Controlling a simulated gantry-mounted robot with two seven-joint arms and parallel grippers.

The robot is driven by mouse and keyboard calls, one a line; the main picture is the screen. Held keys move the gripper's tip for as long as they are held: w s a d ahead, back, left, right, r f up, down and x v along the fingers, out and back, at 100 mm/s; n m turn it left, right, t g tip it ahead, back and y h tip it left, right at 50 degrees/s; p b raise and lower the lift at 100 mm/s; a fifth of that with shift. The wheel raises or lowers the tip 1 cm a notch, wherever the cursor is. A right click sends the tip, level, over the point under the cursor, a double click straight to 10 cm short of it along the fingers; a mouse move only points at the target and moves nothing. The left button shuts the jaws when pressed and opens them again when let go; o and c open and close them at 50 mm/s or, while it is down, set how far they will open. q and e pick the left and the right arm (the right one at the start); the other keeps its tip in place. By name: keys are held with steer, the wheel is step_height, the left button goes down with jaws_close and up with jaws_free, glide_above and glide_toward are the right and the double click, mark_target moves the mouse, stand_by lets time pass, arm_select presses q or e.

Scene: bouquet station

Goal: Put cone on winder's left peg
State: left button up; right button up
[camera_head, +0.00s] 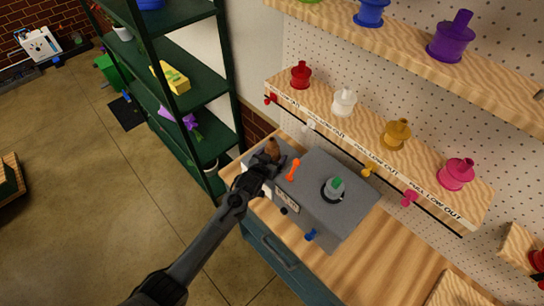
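The winder (340,212) is a grey box on the wooden bench top, with a round fitting holding a white and green piece (334,188) on its top. A small brown cone-shaped piece (272,148), which looks like the cone, stands about upright at the winder's far left corner. My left gripper (267,161) is right at its base, with the dark fingers touching or very close to it. The fingers and the cone's lower part overlap, so I cannot tell whether they are shut on it. The left peg is hidden there. My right gripper is not in view.
An orange lever (292,170) sits just right of the gripper, and a blue knob (310,235) is on the winder's front. A wooden shelf (365,138) with coloured spools and small pegs hangs behind. A green rack (190,95) stands at left.

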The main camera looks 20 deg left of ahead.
arm_select(q)
steer(key=shift+r, duration=0.25)
steer(key=shift+s+a+r, duration=0.1)
steer(key=shift+s+r, duration=0.05)
steer(key=shift+s, duration=0.4)
steer(key=v, duration=1)
steer(key=shift+s+p, duration=0.3)
steer(key=shift+s, duration=0.1)
steer(key=shift+r, duration=0.1)
